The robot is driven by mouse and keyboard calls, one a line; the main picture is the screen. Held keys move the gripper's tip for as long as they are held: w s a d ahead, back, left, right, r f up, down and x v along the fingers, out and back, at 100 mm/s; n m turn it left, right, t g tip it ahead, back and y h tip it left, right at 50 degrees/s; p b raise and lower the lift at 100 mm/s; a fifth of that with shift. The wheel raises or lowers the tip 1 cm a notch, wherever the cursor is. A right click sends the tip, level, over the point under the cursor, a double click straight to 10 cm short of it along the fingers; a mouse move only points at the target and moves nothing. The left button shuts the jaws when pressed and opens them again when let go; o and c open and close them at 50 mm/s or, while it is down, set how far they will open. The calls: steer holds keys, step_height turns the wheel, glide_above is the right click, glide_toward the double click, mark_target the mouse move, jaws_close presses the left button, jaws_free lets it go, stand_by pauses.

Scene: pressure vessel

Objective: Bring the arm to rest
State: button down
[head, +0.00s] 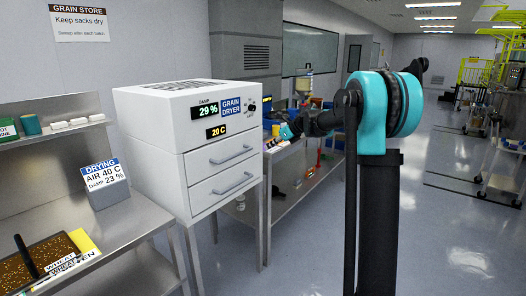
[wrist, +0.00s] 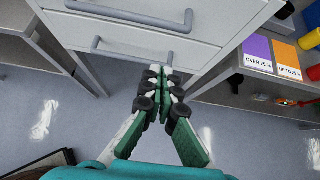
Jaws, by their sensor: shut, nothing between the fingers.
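My gripper (wrist: 158,98) is shut and empty in the wrist view, its fingers together in front of the lower drawer of the white grain dryer. The dryer (head: 150,110) stands on a steel stand in the head view and reads 29 % and 20 C. Its two drawers look shut, and their handles (wrist: 130,48) show beyond my fingertips. My arm (head: 385,105), teal and black, rises at the centre right of the head view and reaches left toward the dryer's right side. The fingertips are hard to make out there.
A steel bench with a drying sign (head: 104,182) and a grain tray (head: 40,265) stands at the left. A second bench behind the dryer holds a purple card (wrist: 257,52) and an orange card (wrist: 286,58). Open floor (head: 465,225) lies at the right.

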steer(key=s+d+f+n+h, duration=0.2)
steer(key=s+d+f+n, duration=0.4)
steer(key=s, duration=0.9)
steer(key=s+d+f+n+g+h, duration=0.1)
steer(key=s+d+f+n+h, duration=0.2)
steer(key=s, duration=1.2)
steer(key=s+d+f+n+h, duration=0.3)
steer(key=s+d+f+n, duration=0.6)
steer(key=s+f+n, duration=0.5)
steer(key=shift+s+f+n+g, duration=0.3)
steer(key=shift+s+f+n, duration=0.05)
steer(key=shift+s+n, duration=0.7)
steer(key=shift+w+d, duration=0.1)
